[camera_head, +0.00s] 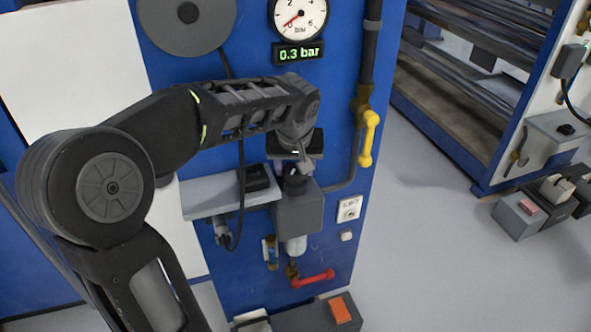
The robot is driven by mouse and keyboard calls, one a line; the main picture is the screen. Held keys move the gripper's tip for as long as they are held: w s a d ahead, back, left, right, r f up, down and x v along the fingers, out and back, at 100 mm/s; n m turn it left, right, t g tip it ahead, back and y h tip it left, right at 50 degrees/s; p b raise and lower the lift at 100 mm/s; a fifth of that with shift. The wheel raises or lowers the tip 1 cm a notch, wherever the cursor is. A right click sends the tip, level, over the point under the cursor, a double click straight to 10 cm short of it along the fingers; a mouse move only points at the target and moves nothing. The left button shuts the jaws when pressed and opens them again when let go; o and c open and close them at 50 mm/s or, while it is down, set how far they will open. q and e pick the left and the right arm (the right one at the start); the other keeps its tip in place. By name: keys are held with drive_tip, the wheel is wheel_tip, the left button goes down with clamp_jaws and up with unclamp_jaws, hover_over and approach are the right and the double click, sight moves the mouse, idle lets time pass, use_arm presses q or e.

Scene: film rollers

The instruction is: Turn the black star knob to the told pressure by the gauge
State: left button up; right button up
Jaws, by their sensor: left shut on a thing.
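The round white gauge (299,17) is at the top of the blue panel, cut by the picture's upper edge. Its red needle points to the lower left, near the low end of the scale. The green display (299,53) below it reads 0.3 bar. The black star knob (294,182) sits on top of a grey regulator body (298,208). My left gripper (298,164) comes down from above and is shut on the knob, hiding much of it. My right gripper is not in view.
A yellow valve handle (368,138) stands out right of my left gripper. A grey shelf (215,198) juts out to its left. A red handle (312,278) is below the regulator. A grey block with an orange pad (340,310) is at the bottom.

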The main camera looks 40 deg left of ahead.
use_arm(q)
drive_tip(key=shift+a+m+t+h+p, duration=0.15)
drive_tip(key=shift+m+h, duration=0.25)
drive_tip(key=shift+m, duration=0.7)
drive_tip(key=shift+d+m+t+h+p, duration=0.15)
drive_tip(key=shift+m+h, duration=0.25)
drive_tip(key=shift+m, duration=0.7)
drive_tip(key=shift+a, duration=0.1)
drive_tip(key=o, duration=1.1)
drive_tip(key=v, duration=0.7)
drive_tip(key=shift+s+r, duration=0.2)
drive_tip(key=shift+r, duration=0.15)
